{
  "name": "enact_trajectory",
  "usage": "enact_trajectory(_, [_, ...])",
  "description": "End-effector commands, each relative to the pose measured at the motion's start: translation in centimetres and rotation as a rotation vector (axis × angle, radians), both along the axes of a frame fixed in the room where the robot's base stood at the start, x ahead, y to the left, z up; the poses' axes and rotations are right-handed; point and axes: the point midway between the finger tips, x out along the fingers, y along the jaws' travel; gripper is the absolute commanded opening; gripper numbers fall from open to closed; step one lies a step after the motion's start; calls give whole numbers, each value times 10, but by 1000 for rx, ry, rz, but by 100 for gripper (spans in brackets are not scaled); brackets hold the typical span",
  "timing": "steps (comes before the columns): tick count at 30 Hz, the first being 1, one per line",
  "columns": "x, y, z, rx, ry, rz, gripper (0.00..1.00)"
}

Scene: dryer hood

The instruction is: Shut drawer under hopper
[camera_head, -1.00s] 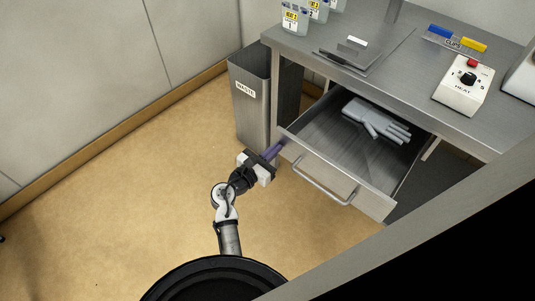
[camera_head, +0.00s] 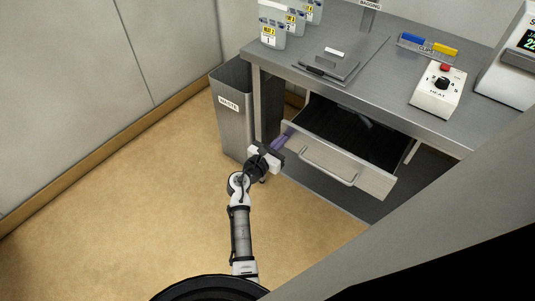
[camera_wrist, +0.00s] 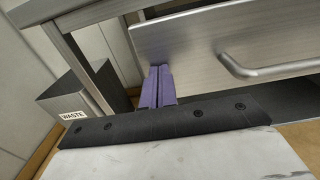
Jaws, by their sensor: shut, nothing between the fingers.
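The steel drawer (camera_head: 340,165) under the worktop stands partly open, with a bar handle (camera_head: 328,167) on its front. My gripper (camera_head: 281,139) is shut and empty, its purple fingers at the left end of the drawer front. In the wrist view the fingers (camera_wrist: 159,86) stand side by side against or just before the lower left of the drawer front (camera_wrist: 195,52), left of the handle (camera_wrist: 265,70). I cannot tell for sure whether they touch it. The drawer's inside is dark; a grey shape at its back is mostly hidden under the worktop.
A steel waste bin (camera_head: 231,110) stands just left of the drawer. On the worktop (camera_head: 400,105) are a heat control box (camera_head: 438,90), a clip holder (camera_head: 428,45), a flat plate (camera_head: 338,62) and labelled containers (camera_head: 272,25). The floor in front is clear.

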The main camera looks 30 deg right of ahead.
Motion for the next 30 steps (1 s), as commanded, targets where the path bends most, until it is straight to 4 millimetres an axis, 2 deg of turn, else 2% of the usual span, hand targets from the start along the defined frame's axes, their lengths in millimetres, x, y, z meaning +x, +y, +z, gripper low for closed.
enact_trajectory(1, [5, -15, 0, -1, -1, -5, 0])
enact_trajectory(6, [23, -59, -1, -1, -2, -4, 0])
enact_trajectory(15, [50, -122, -2, -1, -2, -3, 0])
enact_trajectory(22, [61, -150, -1, -1, 0, -2, 0])
enact_trajectory(30, [67, -161, 1, -2, 0, 0, 0])
